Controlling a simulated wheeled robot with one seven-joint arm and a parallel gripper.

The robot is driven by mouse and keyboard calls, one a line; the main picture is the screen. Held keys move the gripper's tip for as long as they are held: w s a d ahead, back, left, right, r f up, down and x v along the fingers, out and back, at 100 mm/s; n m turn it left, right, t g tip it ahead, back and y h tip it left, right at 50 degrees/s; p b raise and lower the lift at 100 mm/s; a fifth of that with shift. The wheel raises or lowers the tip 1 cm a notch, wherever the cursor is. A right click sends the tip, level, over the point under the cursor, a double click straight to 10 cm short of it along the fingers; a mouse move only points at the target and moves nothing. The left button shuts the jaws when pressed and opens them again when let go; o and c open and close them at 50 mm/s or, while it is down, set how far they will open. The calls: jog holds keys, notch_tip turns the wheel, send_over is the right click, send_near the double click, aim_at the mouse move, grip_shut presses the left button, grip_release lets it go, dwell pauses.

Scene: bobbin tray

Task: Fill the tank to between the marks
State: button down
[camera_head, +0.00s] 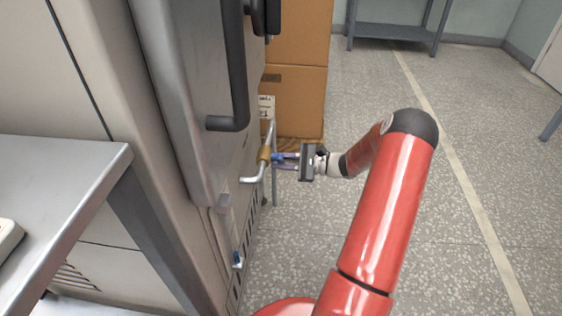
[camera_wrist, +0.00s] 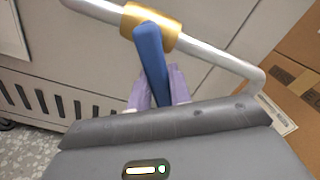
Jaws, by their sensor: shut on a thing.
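A blue valve lever (camera_head: 277,157) sits on a brass valve body (camera_head: 264,155) in a bent silver pipe (camera_head: 252,179) beside the big beige machine (camera_head: 150,150). In the wrist view the blue lever (camera_wrist: 151,58) extends from the brass body (camera_wrist: 150,22) down between my purple finger pads. My gripper (camera_head: 288,161) is shut on the lever's free end; its fingers also show in the wrist view (camera_wrist: 158,92). The gripped end is partly hidden by the pads and the grey gripper body. I cannot make out a tank level or its marks in either view.
A large dark door handle (camera_head: 236,80) juts out above the valve. Cardboard boxes (camera_head: 297,95) stand behind it. A steel table (camera_head: 60,185) is at left; the speckled floor at right is open.

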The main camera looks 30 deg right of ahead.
jog(key=c, duration=1.3)
grip_release()
jog(key=v, duration=0.8)
jog(key=shift+a, duration=0.1)
